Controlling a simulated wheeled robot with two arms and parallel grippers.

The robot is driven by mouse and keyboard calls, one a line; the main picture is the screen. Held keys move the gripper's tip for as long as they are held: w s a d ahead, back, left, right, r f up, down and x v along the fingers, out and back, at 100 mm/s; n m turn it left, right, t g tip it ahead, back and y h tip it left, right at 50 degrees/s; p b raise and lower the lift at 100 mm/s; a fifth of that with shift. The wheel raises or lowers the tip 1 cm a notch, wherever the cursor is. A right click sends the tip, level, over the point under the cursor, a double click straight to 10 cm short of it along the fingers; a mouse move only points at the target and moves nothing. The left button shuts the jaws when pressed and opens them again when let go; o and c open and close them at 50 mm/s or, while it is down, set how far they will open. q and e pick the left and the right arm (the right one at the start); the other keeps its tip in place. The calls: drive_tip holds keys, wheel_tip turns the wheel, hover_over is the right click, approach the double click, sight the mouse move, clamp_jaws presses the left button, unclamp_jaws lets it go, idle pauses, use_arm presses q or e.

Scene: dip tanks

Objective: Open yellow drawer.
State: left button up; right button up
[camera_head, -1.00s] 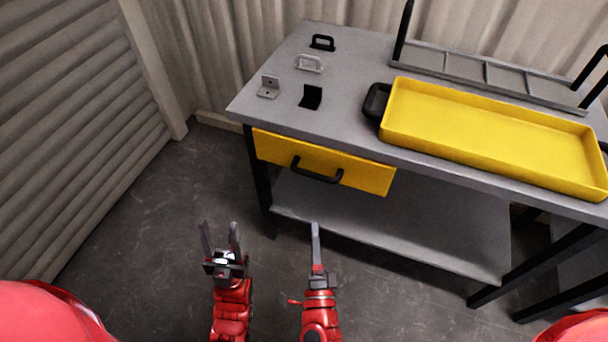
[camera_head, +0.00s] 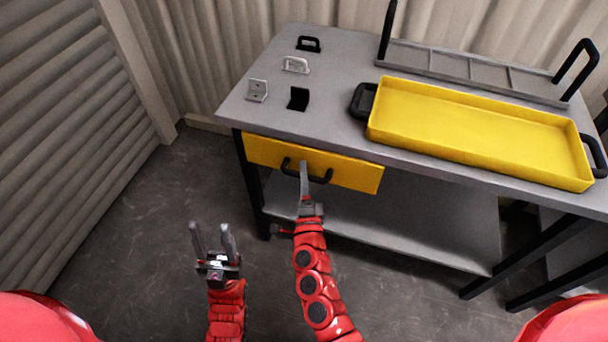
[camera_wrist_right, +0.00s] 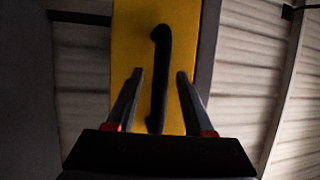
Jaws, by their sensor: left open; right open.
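The yellow drawer (camera_head: 352,173) sits shut under the grey table top, with a black bar handle (camera_head: 320,179) on its front. My right gripper (camera_head: 304,166) is at the handle in the head view. In the right wrist view the right gripper (camera_wrist_right: 158,75) is open, with one finger on each side of the handle (camera_wrist_right: 159,80) and a visible gap to it. The drawer front (camera_wrist_right: 186,40) fills the middle of that view. My left gripper (camera_head: 211,228) is open and empty, low over the floor left of the table.
The grey table (camera_head: 240,108) carries a yellow tray (camera_head: 480,158) with black handles, a grey divided rack (camera_head: 470,67), and several small brackets and handles at the left. A lower shelf (camera_head: 430,220) lies beneath. Open floor (camera_head: 130,230) is at the left.

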drive_tip(key=shift+c, duration=0.3)
clamp_jaws()
idle(1.1)
